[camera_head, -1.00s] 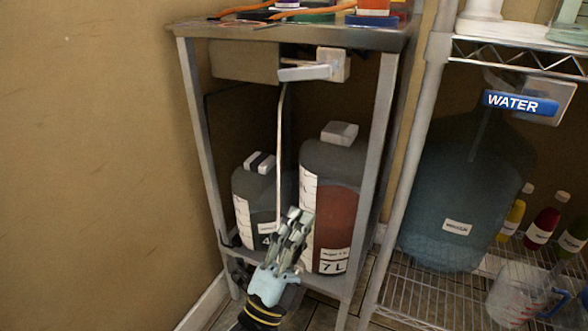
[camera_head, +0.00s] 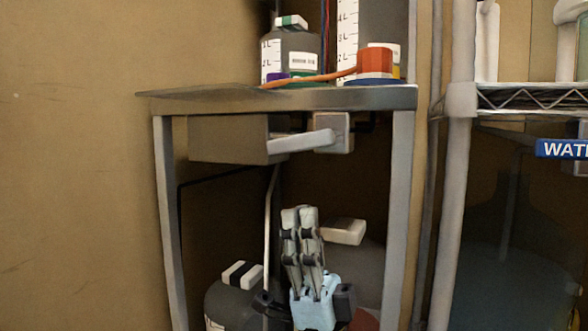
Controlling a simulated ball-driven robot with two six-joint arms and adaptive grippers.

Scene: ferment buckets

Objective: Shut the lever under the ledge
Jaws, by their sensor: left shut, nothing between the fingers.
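The light grey lever (camera_head: 302,141) sits under the metal ledge (camera_head: 290,98). It sticks out to the left from a small pale block (camera_head: 339,133), in front of a grey box (camera_head: 228,139) fixed under the ledge. My left gripper (camera_head: 299,214) is shut and empty, pointing up, below the lever and apart from it in the picture. It covers part of the containers behind it. My right gripper is not in view.
Below the ledge stand two capped containers, with a striped cap (camera_head: 243,274) and a plain pale cap (camera_head: 343,231). A thin pale tube (camera_head: 270,220) hangs at left. Table legs (camera_head: 398,210) flank the space. A wire shelf (camera_head: 530,98) stands at right.

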